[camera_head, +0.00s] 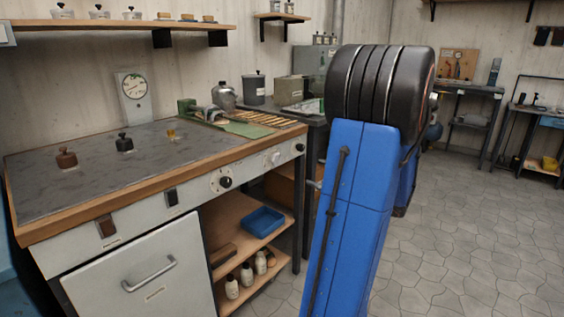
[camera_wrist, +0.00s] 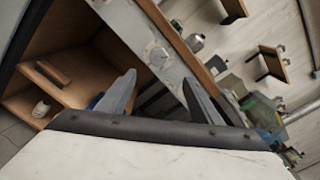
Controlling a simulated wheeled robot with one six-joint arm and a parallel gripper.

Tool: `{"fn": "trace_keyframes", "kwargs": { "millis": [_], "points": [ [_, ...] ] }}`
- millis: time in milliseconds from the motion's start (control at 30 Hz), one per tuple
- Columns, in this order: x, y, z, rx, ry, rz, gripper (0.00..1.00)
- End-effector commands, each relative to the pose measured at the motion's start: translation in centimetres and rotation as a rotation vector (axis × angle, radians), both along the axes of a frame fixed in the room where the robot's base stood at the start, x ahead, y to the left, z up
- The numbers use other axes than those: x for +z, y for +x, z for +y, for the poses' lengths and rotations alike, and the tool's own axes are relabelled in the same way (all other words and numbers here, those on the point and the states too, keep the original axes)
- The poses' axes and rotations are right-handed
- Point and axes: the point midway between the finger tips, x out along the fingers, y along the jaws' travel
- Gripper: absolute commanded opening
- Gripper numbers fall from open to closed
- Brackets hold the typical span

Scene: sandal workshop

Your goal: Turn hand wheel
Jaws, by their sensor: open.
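The hand wheel, a small pale disc with a black knob (camera_head: 222,182), is on the light front panel of the workbench in the head view. In the wrist view a round pale disc (camera_wrist: 157,54) on the panel looks like the same wheel. My gripper (camera_wrist: 160,78) is open and empty, its two grey fingers spread apart. The disc shows beyond the fingertips, between them and a little above. No contact shows. In the head view my gripper is hidden or out of frame.
Below the panel are a cabinet door with a handle (camera_head: 150,274) and open shelves with a blue tray (camera_head: 262,221) and white bottles. Tiled floor (camera_head: 460,240) is clear at the right.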

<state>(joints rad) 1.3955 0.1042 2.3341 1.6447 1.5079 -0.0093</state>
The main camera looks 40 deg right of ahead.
Motion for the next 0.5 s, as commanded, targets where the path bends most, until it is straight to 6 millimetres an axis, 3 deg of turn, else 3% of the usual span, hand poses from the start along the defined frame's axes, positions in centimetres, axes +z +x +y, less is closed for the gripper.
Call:
{"fn": "trace_keyframes", "kwargs": {
  "millis": [300,500],
  "points": [
    [0.07,0.04,-0.02,0.0,0.519,0.041,0.6],
    [0.09,0.06,-0.02,0.0,0.684,0.054,0.6]
  ]
}}
